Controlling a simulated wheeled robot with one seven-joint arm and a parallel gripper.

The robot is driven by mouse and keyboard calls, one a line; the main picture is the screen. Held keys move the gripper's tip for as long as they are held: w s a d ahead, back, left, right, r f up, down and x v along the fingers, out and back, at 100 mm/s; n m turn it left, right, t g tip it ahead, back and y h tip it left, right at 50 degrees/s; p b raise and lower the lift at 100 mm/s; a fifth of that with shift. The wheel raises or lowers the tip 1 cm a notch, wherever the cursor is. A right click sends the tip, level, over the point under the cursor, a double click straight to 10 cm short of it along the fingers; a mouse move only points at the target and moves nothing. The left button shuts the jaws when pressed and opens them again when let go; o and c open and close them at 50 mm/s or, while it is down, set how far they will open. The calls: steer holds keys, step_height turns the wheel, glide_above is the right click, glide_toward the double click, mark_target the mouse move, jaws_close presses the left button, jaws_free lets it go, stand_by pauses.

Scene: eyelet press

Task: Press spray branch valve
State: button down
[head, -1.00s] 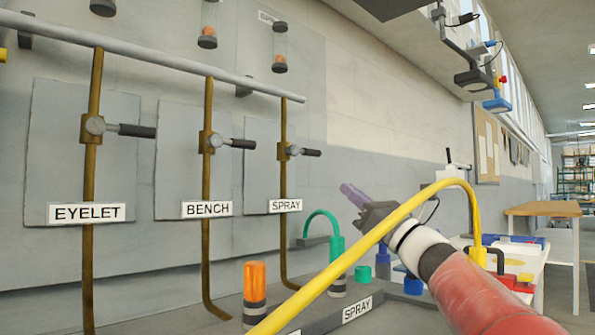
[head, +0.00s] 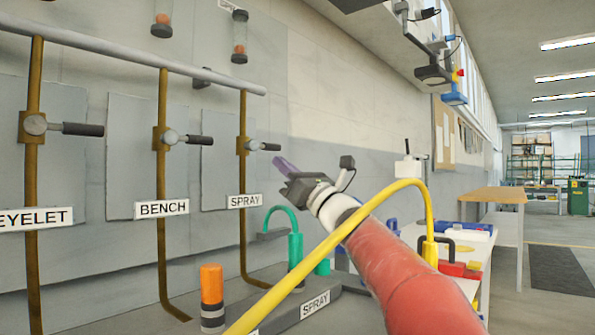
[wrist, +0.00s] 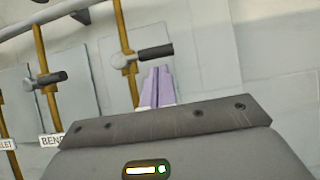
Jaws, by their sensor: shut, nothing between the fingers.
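The spray branch valve (head: 262,146) sits on the rightmost brown pipe, with a dark handle pointing right, level and across the pipe. The SPRAY label (head: 244,201) is below it. My gripper (head: 280,162), with purple fingers, is shut and empty. In the head view its tips appear just right of and slightly below the valve handle. In the wrist view the shut fingers (wrist: 157,87) appear just below the valve handle (wrist: 155,53). A gap shows between tips and handle; contact is not seen.
The BENCH valve (head: 180,138) and EYELET valve (head: 55,127) are on pipes to the left, handles also pointing right. A yellow hose (head: 330,240) arches in front of my arm. A green hose (head: 296,240) and orange cylinder (head: 212,284) stand below.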

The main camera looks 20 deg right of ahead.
steer(key=shift+x, duration=0.8)
